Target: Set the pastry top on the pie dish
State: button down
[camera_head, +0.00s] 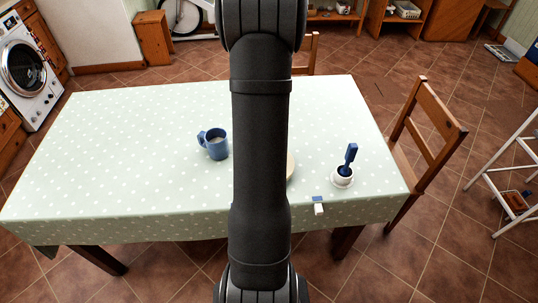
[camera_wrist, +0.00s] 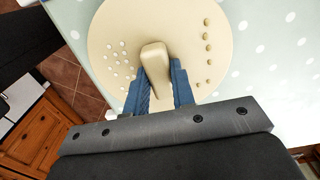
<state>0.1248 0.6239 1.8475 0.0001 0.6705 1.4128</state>
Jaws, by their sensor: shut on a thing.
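The pastry top (camera_wrist: 115,30) is a round cream disc with a raised block-shaped handle (camera_wrist: 154,62), a cluster of pale dots on the left and a row of darker dots on the right. My gripper (camera_wrist: 158,78) has its two blue fingers shut on this handle, one on each side. In the head view only a thin cream edge (camera_head: 290,167) shows beside my arm, which hides the gripper and most of the disc. The pie dish is not clearly visible in either view. Whether the disc rests on something or hangs above the table cannot be told.
The table (camera_head: 110,150) has a pale green dotted cloth. A blue mug (camera_head: 217,146) stands left of my arm. A white pot (camera_head: 342,178) holding a blue-handled tool stands on the right, near a small blue-and-white item (camera_head: 318,206) at the front edge. The table's left side is clear.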

jog(key=c, duration=1.1)
grip_release()
jog(key=shift+c, duration=0.2)
notch_tip(320, 180, up, 21)
jog(key=shift+r, duration=0.2)
jog(key=shift+f, duration=0.1)
notch_tip(320, 180, down, 16)
jog(key=shift+r, duration=0.2)
